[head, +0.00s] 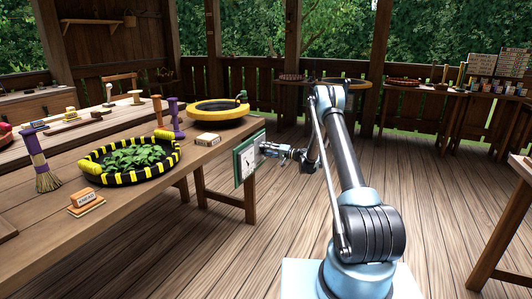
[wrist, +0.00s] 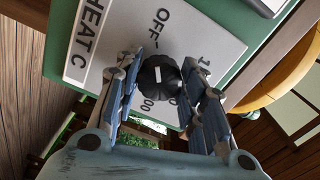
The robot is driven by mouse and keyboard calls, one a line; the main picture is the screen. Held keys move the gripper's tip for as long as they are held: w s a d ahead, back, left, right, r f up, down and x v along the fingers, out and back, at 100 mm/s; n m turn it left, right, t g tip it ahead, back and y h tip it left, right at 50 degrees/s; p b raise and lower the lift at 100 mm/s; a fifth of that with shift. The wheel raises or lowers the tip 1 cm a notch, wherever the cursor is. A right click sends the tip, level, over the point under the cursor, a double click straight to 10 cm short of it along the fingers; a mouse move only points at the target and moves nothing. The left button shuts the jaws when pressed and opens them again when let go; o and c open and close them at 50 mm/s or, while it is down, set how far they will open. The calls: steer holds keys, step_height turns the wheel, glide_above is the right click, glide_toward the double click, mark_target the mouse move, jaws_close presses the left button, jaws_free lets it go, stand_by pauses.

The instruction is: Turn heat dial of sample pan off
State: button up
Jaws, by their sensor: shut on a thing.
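The heat dial (wrist: 158,74) is a black ribbed knob with a short white mark on its face. It sits on a white plate (wrist: 205,35) printed "HEAT C", "OFF" and partly hidden numbers, on a green panel. My gripper (wrist: 160,88) has a finger on each side of the dial and is shut on it. I cannot tell exactly where the white mark points on the scale. In the head view the green-framed panel (head: 237,165) is on the right end of the wooden table, with my gripper (head: 264,149) against its face.
On the table (head: 120,215) stand a yellow-and-black rimmed pan (head: 92,171) with green leaves, a yellow-rimmed pan (head: 204,117), a brush (head: 46,180) and small labelled blocks. In the wrist view a yellow rim (wrist: 283,78) is near the panel's right. The plank floor (head: 250,255) is open.

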steer(key=shift+s+f, duration=0.1)
steer(key=o, duration=1)
steer(key=shift+o, duration=0.2)
steer(key=shift+d, duration=0.1)
steer(key=v, duration=1.1)
steer(key=shift+d, duration=0.4)
